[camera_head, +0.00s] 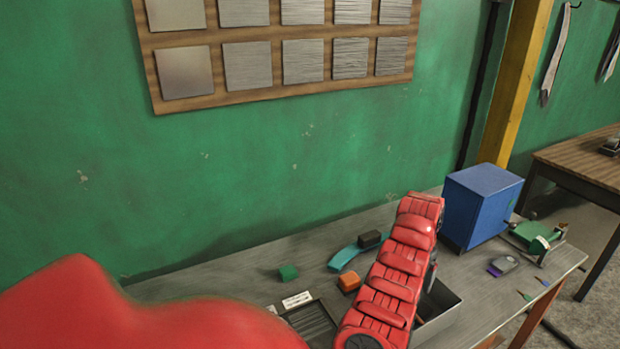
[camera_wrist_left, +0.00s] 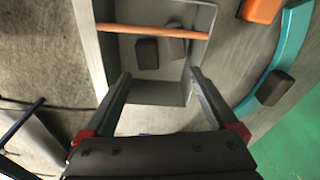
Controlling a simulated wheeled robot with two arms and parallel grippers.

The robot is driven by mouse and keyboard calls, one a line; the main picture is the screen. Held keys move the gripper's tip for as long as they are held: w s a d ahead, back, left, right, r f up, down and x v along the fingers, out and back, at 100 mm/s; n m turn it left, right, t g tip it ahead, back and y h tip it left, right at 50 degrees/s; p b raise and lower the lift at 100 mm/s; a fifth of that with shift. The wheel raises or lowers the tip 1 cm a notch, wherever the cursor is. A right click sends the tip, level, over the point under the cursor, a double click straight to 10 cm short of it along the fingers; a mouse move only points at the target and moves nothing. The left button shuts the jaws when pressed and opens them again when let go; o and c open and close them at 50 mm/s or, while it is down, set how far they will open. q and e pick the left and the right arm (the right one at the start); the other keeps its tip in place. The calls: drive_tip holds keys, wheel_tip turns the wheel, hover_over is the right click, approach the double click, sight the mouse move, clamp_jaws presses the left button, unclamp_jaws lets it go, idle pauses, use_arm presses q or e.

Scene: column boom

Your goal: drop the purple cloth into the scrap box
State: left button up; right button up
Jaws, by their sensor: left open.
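A grey open box (camera_head: 441,319), which looks like the scrap box, stands on the bench partly behind my red arm. In the left wrist view the box (camera_wrist_left: 156,95) holds dark blocks (camera_wrist_left: 147,53), and an orange-brown rod (camera_wrist_left: 152,31) lies across it. My left gripper (camera_wrist_left: 158,75) is open and empty, its fingertips over the box in that view. It is hidden in the head view. A small purple patch (camera_head: 494,271), possibly the purple cloth, shows beside a grey item (camera_head: 504,263) on the right of the bench. My right gripper is not in view.
Left of the box are an orange block (camera_head: 349,281), a teal strip (camera_head: 343,258), a dark block (camera_head: 370,239) and a green block (camera_head: 288,272). A slotted tray (camera_head: 312,325) is nearer. A blue cabinet (camera_head: 482,205) and green device (camera_head: 537,237) stand right.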

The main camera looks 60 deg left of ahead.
use_arm(q)
wheel_tip(320, 180, up, 13)
drive_tip(key=s+b, duration=0.1)
drive_tip(key=b, duration=0.1)
drive_tip(key=shift+s+b, duration=0.3)
drive_tip(key=shift+b, duration=0.05)
drive_tip(key=shift+f, duration=0.1)
drive_tip(key=shift+w, duration=0.1)
